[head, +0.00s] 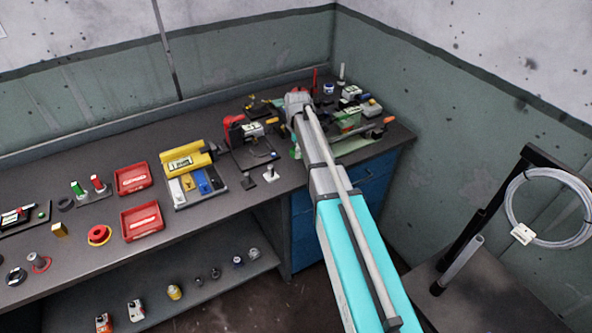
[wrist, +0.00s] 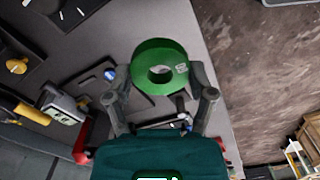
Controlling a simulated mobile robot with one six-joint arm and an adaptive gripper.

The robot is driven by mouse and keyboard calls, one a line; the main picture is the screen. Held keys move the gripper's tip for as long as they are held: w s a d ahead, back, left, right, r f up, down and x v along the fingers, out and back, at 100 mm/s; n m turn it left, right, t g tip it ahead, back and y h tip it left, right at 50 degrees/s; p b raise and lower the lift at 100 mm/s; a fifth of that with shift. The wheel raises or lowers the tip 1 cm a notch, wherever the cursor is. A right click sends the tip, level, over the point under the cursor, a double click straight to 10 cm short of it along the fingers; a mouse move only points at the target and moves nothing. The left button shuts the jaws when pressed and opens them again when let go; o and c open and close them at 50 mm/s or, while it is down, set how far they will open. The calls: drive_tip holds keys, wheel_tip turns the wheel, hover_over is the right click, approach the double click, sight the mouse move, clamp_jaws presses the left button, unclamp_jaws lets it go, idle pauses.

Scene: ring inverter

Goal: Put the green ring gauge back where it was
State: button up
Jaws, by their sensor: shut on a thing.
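The green ring gauge (wrist: 165,50) is a thick ring with a round hole and a small pale label. In the wrist view it sits between the two fingertips of my gripper (wrist: 160,82), which is shut on it from both sides. The ring appears over the grey bench top (wrist: 222,105), near the bench's front edge; its height above the surface is hard to tell. In the head view my arm reaches to the bench's right end and covers much of that area, so the grip does not show clearly there.
Yellow key rack (head: 187,165), red trays (head: 143,221) and a small white-topped stand (head: 270,174) stand left of my arm. Several devices crowd the back right corner, including a green-bodied one (head: 347,118). A side table with a cable coil (head: 556,230) is at right.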

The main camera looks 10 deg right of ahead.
drive_tip(key=s+a+r+p, duration=0.1)
drive_tip(key=s+r+p, duration=0.1)
drive_tip(key=s, duration=0.8)
drive_tip(key=shift+s+a+r+n, duration=0.15)
drive_tip(key=shift+s+a+n, duration=0.05)
drive_tip(key=shift+s+n, duration=0.15)
drive_tip(key=b, duration=0.4)
approach(294, 170)
drive_tip(key=s, duration=0.2)
drive_tip(key=s+r, duration=0.1)
drive_tip(key=s, duration=0.1)
drive_tip(key=shift+a+r, duration=0.1)
drive_tip(key=w+f+b, duration=0.1)
drive_tip(key=f+b, duration=0.1)
drive_tip(key=b, duration=0.1)
drive_tip(key=w+f+b, duration=0.1)
drive_tip(key=f, duration=0.1)
drive_tip(key=shift+w, duration=0.35)
drive_tip(key=shift+w+f+b, duration=0.3)
drive_tip(key=shift+w+b, duration=0.05)
drive_tip(key=shift+b, duration=0.1)
drive_tip(key=shift+f, duration=0.1)
drive_tip(key=shift+w+f+b, duration=0.45)
drive_tip(key=shift+f+b, duration=0.05)
drive_tip(key=shift+b, duration=0.15)
drive_tip(key=shift+f+b, duration=1.35)
drive_tip(key=shift+f, duration=0.05)
